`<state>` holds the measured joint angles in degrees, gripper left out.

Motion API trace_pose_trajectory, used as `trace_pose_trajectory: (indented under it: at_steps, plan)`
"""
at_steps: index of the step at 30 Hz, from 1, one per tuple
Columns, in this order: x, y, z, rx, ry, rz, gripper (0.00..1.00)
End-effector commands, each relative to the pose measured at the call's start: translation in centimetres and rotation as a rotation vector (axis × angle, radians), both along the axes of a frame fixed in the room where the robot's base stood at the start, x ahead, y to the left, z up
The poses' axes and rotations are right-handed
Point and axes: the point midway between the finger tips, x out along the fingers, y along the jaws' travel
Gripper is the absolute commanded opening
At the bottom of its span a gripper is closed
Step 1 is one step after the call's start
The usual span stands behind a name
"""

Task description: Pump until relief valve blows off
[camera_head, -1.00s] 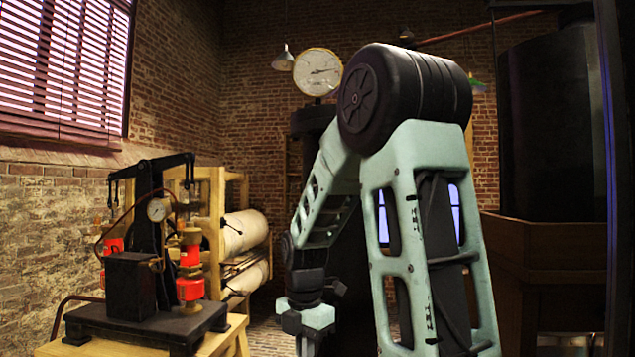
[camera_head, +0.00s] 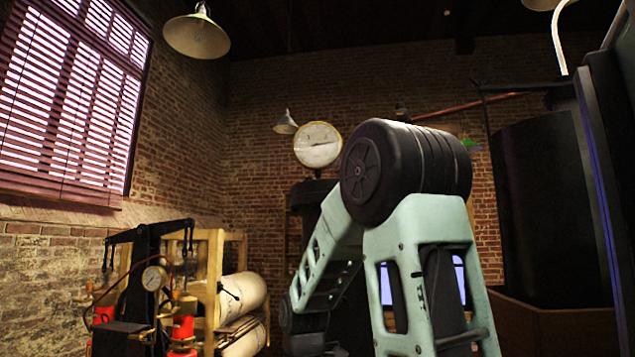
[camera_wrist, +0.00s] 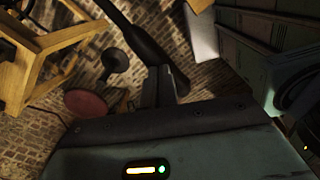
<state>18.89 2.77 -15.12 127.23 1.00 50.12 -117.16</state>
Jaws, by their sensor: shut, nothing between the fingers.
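The pump rig (camera_head: 148,260) stands at the lower left of the head view, a black upright with arms on top. It carries a small round gauge (camera_head: 154,278) and red cylinders (camera_head: 183,330). Its base is cut off below the frame. I cannot make out which part is the relief valve. My gripper (camera_wrist: 160,85) shows in the wrist view, shut and empty. A black bar (camera_wrist: 136,35) runs close by its fingers; I cannot tell whether they touch or whether it belongs to the pump. In the head view my gripper is out of frame.
In the wrist view are a wooden frame (camera_wrist: 50,45), a dark round piece (camera_wrist: 116,61), a reddish disc (camera_wrist: 85,103) and brick paving. In the head view, a rack holds pale rolls (camera_head: 243,295), a large dial (camera_head: 317,145) stands behind, and a dark tank (camera_head: 548,200) is right.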

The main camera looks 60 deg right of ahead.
Motion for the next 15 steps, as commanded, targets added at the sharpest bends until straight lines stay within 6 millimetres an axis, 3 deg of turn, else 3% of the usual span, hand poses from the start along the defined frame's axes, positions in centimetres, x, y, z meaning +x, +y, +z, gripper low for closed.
trace_pose_trajectory:
  at_steps: [1,15]
  plan:
    - [0.0,0.0,-1.6,-0.001,0.001,-0.001,0.00]
    - [-0.1,-0.1,-8.8,-0.002,0.002,-0.001,0.00]
